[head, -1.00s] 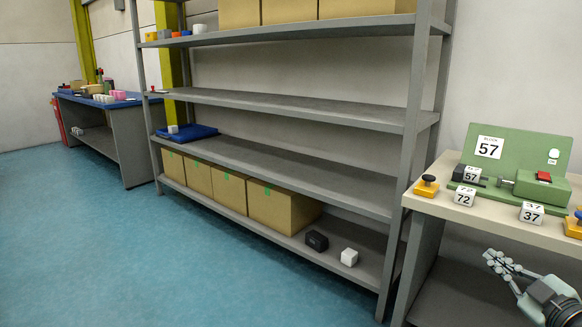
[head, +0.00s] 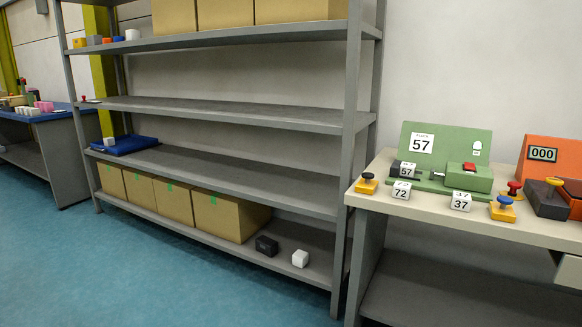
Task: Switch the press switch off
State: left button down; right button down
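A green press-like device (head: 448,149) marked 57 stands on the beige table at the right. A red switch (head: 469,167) sits on top of its green block (head: 468,179); its on or off position is too small to tell. A dark block (head: 404,169) with a white 57 face is at the left of its base. Neither of my grippers is in view.
White cubes marked 72 (head: 401,190) and 37 (head: 461,202) lie at the table's front edge. An orange device (head: 541,155) reading 000 stands right. A grey shelf (head: 240,171) fills the left; blue floor is clear.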

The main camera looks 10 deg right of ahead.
aim_at(467, 166)
jog(key=i+l+z, duration=0.3)
jog(key=z, duration=0.15)
jog(key=i+l+z, duration=0.3)
jog(key=z, duration=0.15)
jog(key=i+l+z, duration=0.1)
jog(key=i+z, duration=0.35)
jog(key=k+l+z, duration=0.4)
jog(key=k+z, duration=0.15)
jog(key=k, duration=0.15)
